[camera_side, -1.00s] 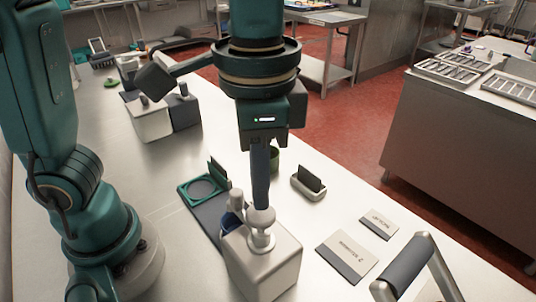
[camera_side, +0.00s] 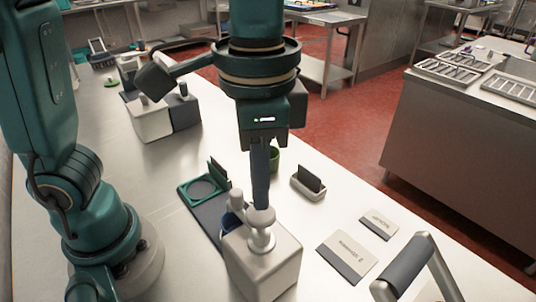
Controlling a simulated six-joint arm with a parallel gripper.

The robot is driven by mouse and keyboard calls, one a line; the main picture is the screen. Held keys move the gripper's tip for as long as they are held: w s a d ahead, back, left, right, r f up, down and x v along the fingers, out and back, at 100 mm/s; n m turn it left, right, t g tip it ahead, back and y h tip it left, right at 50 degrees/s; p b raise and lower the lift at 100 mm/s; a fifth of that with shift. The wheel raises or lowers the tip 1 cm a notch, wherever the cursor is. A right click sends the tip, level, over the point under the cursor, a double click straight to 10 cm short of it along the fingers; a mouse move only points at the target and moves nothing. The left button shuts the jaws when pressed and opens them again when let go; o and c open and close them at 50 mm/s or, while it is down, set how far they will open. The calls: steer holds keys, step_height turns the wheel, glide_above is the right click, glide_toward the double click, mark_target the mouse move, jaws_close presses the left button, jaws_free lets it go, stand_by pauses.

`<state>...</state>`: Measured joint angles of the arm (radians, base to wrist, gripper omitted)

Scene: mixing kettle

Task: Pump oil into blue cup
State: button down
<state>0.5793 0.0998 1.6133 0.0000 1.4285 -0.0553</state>
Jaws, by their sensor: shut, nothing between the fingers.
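A white pump dispenser (camera_side: 265,262) stands in the front middle of the table, with a pale pump head (camera_side: 261,218) on top. My gripper (camera_side: 260,205) is shut and empty, pointing straight down, with its fingertips at the top of the pump head. They look to be touching it. A blue cup (camera_side: 230,220) sits just behind the dispenser at its left, under the spout side. Most of the cup is hidden by the dispenser and pump, so I cannot see inside it.
A green cup (camera_side: 274,158) is partly hidden behind my gripper. A small white holder (camera_side: 309,187) and two label cards (camera_side: 346,257) lie right. Two more dispensers (camera_side: 152,122) stand back left.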

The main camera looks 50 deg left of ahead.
mark_target(262, 212)
steer(key=shift+f, duration=0.15)
steer(key=shift+f, duration=1.6)
steer(key=shift+r, duration=1.8)
steer(key=shift+f, duration=0.2)
steer(key=shift+f, duration=1.65)
steer(key=shift+r, duration=1.85)
